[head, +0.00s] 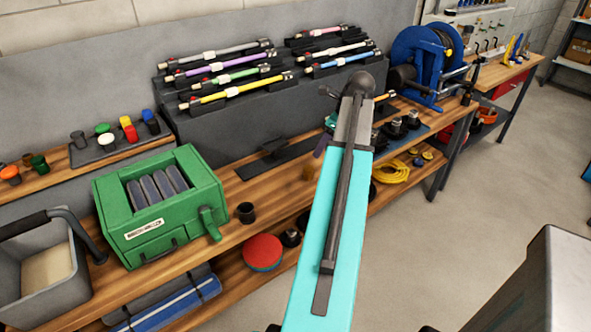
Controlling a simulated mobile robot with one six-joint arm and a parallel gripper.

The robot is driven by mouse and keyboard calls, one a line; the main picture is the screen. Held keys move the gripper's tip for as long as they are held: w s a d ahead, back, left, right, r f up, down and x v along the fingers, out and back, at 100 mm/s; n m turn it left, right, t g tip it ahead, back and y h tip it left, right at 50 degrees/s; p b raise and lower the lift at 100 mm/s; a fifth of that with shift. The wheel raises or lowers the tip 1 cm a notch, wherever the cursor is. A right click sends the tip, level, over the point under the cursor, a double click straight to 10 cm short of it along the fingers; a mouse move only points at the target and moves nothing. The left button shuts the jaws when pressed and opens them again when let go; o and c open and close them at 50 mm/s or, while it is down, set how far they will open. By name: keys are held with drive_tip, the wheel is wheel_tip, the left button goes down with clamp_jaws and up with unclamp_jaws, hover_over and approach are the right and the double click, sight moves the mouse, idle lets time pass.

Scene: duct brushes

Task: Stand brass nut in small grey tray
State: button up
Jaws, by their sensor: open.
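A green box (150,245) with grey rolls and a black cup (246,212) stand near the bench's front. A sloped rack (190,128) of coloured brushes stands behind. A flat dark strip (262,167) lies mid-bench. A blue reel (415,60) stands at right. A grey bin (62,300) is front left.

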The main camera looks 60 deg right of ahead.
sight(309, 168)
drive_tip(key=shift+w+r, duration=0.1)
drive_tip(key=shift+w, duration=0.1)
drive_tip(key=shift+p+x, duration=0.5)
drive_tip(key=shift+x, duration=3.85)
drive_tip(key=shift+a, duration=0.1)
drive_tip(key=shift+p+x, duration=0.45)
drive_tip(key=shift+x, duration=2.1)
drive_tip(key=shift+s, duration=0.15)
drive_tip(key=c, duration=1.3)
drive_tip(key=shift+o, duration=0.2)
